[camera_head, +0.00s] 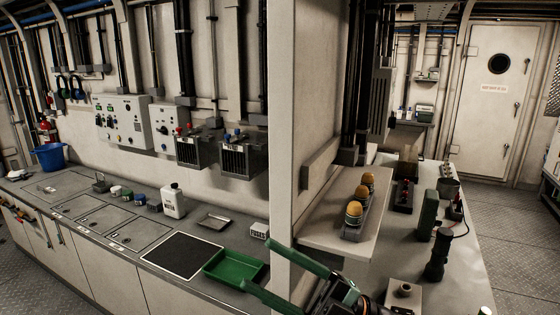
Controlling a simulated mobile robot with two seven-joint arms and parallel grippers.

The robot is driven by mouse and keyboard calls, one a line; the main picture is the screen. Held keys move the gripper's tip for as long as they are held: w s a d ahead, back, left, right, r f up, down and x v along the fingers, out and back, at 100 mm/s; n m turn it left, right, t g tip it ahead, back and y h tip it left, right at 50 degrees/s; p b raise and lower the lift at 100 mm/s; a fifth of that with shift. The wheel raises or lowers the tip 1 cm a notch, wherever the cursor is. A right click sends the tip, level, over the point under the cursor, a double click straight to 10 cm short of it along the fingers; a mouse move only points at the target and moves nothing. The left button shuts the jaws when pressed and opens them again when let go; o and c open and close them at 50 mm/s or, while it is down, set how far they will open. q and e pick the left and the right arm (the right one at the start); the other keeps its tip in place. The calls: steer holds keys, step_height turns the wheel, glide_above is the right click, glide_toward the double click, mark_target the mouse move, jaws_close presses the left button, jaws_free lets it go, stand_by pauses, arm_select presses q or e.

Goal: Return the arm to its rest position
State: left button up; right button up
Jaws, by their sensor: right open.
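My right gripper (256,265) comes in from the bottom of the picture, right of centre. Its two green fingers are spread wide apart and point up and to the left, with nothing between them. Its fingers pass in front of the pale upright post (292,130). I cannot tell how far the fingers are from the tray. My left gripper is not in view.
The left counter (110,232) holds a black mat (182,256), a white bottle (173,201) and a blue bucket (48,157). Right of the post, a raised shelf (325,238) bears orange-topped items (354,214). A black flashlight-like object (437,254) stands on the right counter.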

steer(key=w+d+f+m+t+h, duration=0.1)
steer(key=d+f+m+t+h, duration=0.3)
steer(key=f+m, duration=0.35)
steer(key=w+d+f+m+t+h, duration=0.1)
steer(key=d+f+m+t+h, duration=0.2)
steer(key=f+m+t+h, duration=0.35)
steer(key=w+d+f+m+t+h, duration=0.1)
steer(key=d+f+m+t+h, duration=0.2)
steer(key=f+m+h, duration=0.35)
steer(key=s+d+f+m+g+h, duration=0.2)
steer(key=s+f, duration=0.6)
steer(key=f, duration=0.4)
steer(key=s+d+f+m+g+h, duration=0.2)
steer(key=s+d+f+m+g, duration=0.2)
steer(key=s+f, duration=0.4)
step_height(320, 180, down, 4)
steer(key=shift+s+d+r+g, duration=0.1)
steer(key=shift+s+d+g, duration=0.1)
steer(key=shift+d+g, duration=0.7)
